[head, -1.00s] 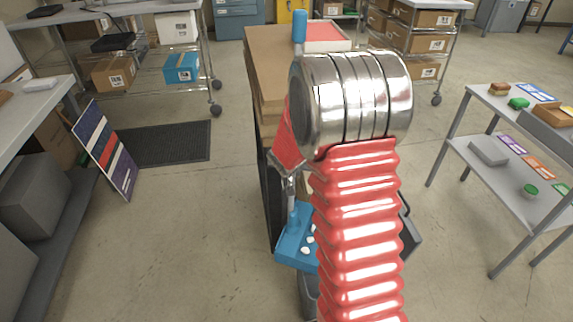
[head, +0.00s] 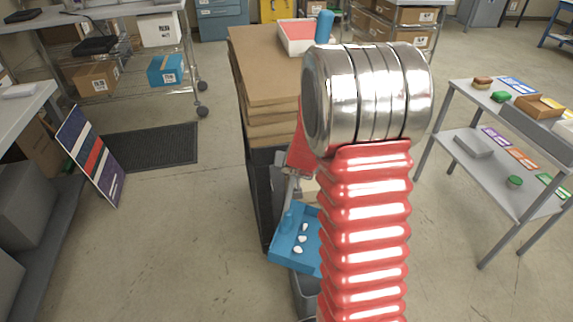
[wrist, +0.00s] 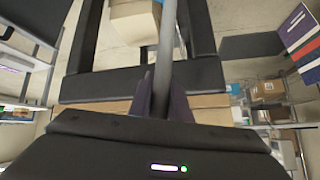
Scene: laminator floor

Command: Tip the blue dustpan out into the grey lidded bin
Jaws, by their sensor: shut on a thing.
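The blue dustpan (head: 284,254) is left of my red arm in the head view, with a few white bits (head: 303,240) lying in its pan. My gripper (wrist: 164,102) is shut on the grey handle pole (wrist: 166,45), which stands between the dark fingers in the wrist view. A grey bin (head: 306,285) shows in part just below the pan. My arm hides much of it, and I cannot tell how its lid stands.
A stack of brown boards (head: 265,65) on a dark base stands behind the pan, with a red-and-white tray (head: 296,38) on top. A grey shelf table (head: 480,160) stands at right. A striped board (head: 90,155) leans at left. Open floor lies left of the pan.

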